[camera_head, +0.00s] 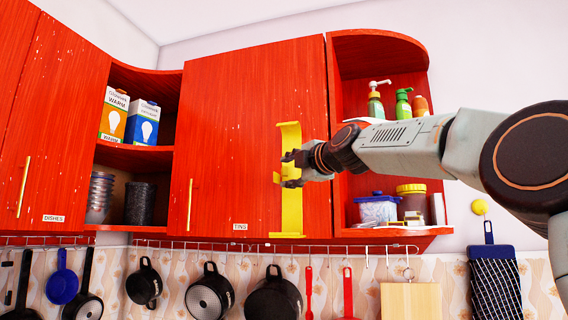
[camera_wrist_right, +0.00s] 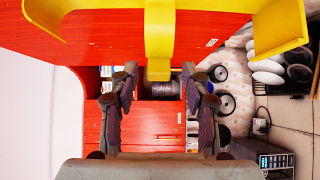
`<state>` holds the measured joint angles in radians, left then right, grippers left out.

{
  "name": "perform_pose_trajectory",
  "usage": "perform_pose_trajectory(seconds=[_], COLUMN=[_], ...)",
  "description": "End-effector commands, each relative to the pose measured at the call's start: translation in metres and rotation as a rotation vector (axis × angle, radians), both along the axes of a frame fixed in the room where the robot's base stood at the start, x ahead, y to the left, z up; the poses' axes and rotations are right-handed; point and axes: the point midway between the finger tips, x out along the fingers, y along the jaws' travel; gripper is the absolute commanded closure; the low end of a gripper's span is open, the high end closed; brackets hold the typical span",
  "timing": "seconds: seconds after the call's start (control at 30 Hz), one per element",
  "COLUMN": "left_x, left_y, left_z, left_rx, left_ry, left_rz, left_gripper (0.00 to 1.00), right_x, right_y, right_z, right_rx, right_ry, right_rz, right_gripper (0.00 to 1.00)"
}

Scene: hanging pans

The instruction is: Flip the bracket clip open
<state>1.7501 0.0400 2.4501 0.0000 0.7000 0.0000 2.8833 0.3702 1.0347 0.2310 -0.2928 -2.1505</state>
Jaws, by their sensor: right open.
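The yellow bracket (camera_head: 291,213) is a tall strip with curved ends, upright on the red cabinet door near its right edge. Its clip (camera_head: 277,178) shows as a small yellow tab left of the strip, partly hidden by my right gripper. My right gripper (camera_head: 286,170) is open and empty, in front of the bracket's middle. In the right wrist view, my right gripper (camera_wrist_right: 161,88) has its two fingers spread, with the yellow clip (camera_wrist_right: 159,40) reaching down between their tips. I see a gap on each side of it; contact is unclear. My left gripper is out of view.
The red cabinet door (camera_head: 240,110) labelled TINS has a yellow handle (camera_head: 190,206). Right of it, an open shelf (camera_head: 375,148) holds bottles and jars, close behind my right arm. Below, pans and utensils hang from a rail (camera_head: 250,248). The space left of my gripper is clear.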

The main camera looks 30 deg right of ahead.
Motion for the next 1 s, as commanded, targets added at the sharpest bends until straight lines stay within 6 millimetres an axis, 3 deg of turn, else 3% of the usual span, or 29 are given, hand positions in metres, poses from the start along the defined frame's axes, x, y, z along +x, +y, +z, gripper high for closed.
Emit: perform_pose_trajectory(seconds=[0.2,0.6,1.0], left_x=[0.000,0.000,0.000], left_y=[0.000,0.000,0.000], left_z=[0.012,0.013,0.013], left_rx=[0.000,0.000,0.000], left_ry=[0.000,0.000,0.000], left_rz=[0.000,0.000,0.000], left_gripper=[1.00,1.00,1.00], right_x=[0.022,0.027,0.027], right_y=[0.000,0.000,0.000], right_z=[0.001,0.000,0.000], right_rx=[0.000,0.000,0.000], right_ry=[0.001,0.000,0.001], right_rz=[-0.001,0.000,0.000], right_gripper=[0.53,0.53,0.87])
